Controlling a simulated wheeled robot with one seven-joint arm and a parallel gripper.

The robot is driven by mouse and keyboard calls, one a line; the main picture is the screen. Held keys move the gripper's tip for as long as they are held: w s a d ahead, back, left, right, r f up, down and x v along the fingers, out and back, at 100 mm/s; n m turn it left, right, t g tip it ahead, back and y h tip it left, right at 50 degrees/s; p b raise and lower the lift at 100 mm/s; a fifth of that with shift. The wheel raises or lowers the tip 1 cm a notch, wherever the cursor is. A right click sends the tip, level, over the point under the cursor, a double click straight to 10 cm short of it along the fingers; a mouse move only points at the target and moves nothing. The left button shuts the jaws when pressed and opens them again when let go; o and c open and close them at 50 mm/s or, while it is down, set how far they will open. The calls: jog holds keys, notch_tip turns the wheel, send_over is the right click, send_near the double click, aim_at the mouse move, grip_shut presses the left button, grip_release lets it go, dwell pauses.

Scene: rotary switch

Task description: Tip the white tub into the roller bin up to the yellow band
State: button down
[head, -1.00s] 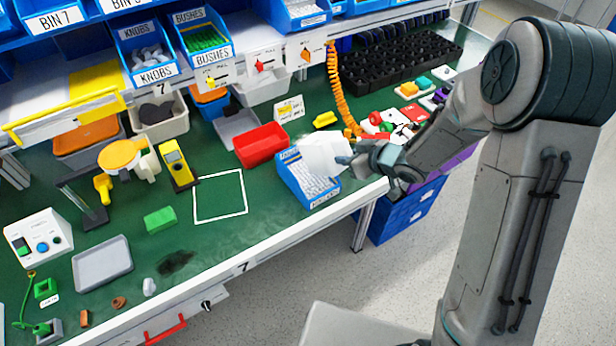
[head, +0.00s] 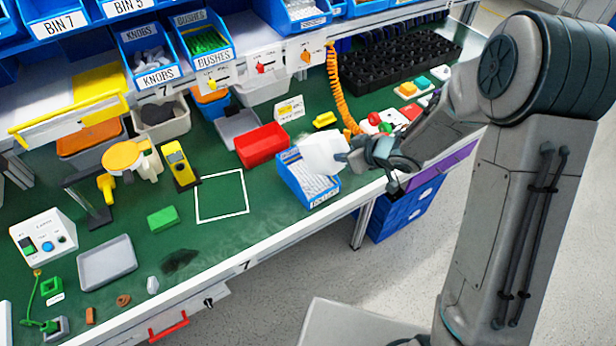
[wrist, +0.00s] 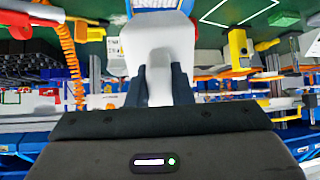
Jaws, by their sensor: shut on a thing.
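The white tub (head: 324,153) is held above the blue roller bin (head: 307,186) near the table's front edge. The bin holds white pieces, and the tub hides part of its inside. I cannot make out the yellow band. My gripper (head: 354,152) is shut on the tub from its right side. In the wrist view the tub (wrist: 160,45) fills the upper middle, its narrow part between the dark fingers of my gripper (wrist: 158,88). A strip of the bin (wrist: 153,4) shows just beyond it. The tub looks tilted; I cannot see into it.
A red bin (head: 262,145) stands just left of the roller bin. A coiled orange hose (head: 339,95) hangs behind the tub. A white square outline (head: 220,196) marks bare green table to the left. Blue crates (head: 408,212) stand below the table's edge.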

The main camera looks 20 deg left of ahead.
aim_at(342, 139)
jog(key=shift+r, duration=0.1)
jog(key=shift+w+a+r+g+h, duration=0.15)
jog(key=shift+a+r+g+h, duration=0.15)
jog(key=shift+r+h, duration=0.25)
jog(key=shift+r, duration=0.1)
dwell(0.8)
jog(key=shift+w+a+r+h, duration=0.25)
jog(key=shift+r+h, duration=0.1)
jog(key=shift+r, duration=0.25)
jog(key=shift+s, duration=0.1)
dwell(0.6)
jog(key=shift+a+r+g+h, duration=0.3)
jog(key=shift+a+r+g, duration=0.05)
jog(key=shift+r+g, duration=0.05)
jog(key=shift+w+r, duration=0.2)
dwell(0.5)
